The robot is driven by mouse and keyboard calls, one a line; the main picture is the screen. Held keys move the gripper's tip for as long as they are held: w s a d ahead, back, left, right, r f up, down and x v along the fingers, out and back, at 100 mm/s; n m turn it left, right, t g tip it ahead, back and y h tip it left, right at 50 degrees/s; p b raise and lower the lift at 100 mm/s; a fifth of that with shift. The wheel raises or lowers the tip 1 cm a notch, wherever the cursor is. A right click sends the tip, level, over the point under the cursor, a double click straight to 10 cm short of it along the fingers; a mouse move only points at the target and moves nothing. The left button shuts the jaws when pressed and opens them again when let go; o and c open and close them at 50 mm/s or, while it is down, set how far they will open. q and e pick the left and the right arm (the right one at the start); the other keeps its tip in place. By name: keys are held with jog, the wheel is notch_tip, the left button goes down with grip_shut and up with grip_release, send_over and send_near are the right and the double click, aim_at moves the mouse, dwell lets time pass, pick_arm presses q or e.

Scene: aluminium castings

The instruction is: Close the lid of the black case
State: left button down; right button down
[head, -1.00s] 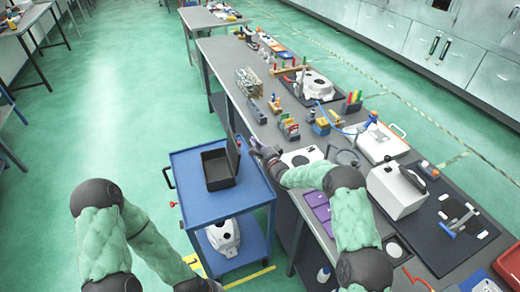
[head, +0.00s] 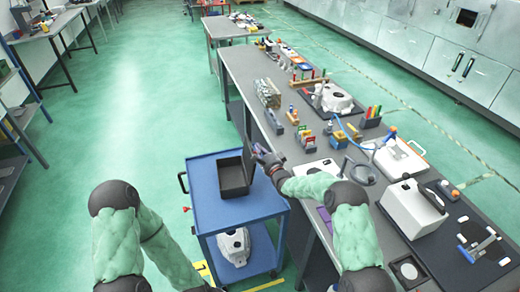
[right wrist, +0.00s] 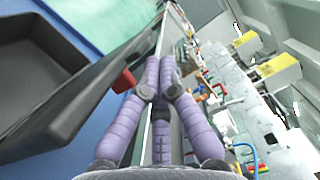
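The black case (head: 235,180) stands open on the blue cart, its tray empty. Its lid (head: 246,150) stands about upright along the tray's right side. My right gripper (head: 259,151) is just right of the lid, at its outer face; I cannot tell whether it touches. In the right wrist view the purple fingers (right wrist: 159,68) run together at their tips with nothing seen held between them. There the case tray (right wrist: 40,70) is at the left, and the dark lid slants between it and the fingers. My left arm shows at lower left, its gripper out of view.
The blue cart (head: 214,212) stands against the long grey workbench (head: 240,70). A white casting (head: 234,245) lies on its lower shelf. The bench right of my right gripper carries racks, a white box (head: 412,208) and tools. The green floor left of the cart is clear.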

pick_arm(q)
jog(key=shift+f, duration=0.25)
pick_arm(e)
jog(key=shift+s+a+r+n, duration=0.15)
jog(key=shift+a+n, duration=0.15)
jog(key=shift+a, duration=0.15)
